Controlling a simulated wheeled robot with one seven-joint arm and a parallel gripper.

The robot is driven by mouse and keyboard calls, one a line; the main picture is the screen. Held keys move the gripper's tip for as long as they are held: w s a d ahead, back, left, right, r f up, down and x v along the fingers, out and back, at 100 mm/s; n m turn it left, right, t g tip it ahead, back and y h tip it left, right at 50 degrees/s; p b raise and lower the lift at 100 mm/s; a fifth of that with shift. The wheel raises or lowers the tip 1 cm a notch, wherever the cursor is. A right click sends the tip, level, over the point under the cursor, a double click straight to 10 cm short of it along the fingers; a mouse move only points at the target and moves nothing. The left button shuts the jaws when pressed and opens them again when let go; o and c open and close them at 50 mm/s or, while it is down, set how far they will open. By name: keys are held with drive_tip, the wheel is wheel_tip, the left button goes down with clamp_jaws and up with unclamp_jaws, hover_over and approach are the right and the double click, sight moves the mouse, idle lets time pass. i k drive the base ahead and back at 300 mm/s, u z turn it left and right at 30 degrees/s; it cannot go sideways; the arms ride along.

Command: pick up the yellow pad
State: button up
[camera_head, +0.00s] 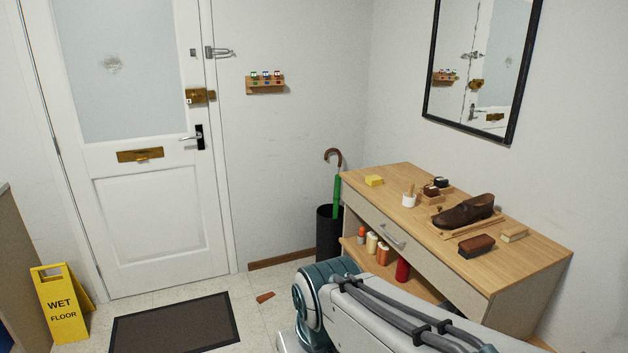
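The yellow pad (374,180) is a small block lying flat on the far left end of the wooden table top (408,178). Nothing touches it, and a white cup (409,200) stands to its right. My arm's teal and white links show at the bottom centre, in front of the table. My gripper is not in the picture, so I cannot see whether it holds anything.
A brown shoe (464,211), a dark brush (476,246) and a pale block (514,234) lie on the table's right half. An umbrella (336,188) stands in a black bin (328,236) by the table's left end. A wet floor sign (62,305) stands at left.

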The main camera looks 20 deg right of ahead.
sight(374, 181)
drive_tip(key=i, duration=2.9)
drive_tip(key=z, duration=3.1)
drive_tip(key=i, duration=0.8)
drive_tip(key=u, duration=1.6)
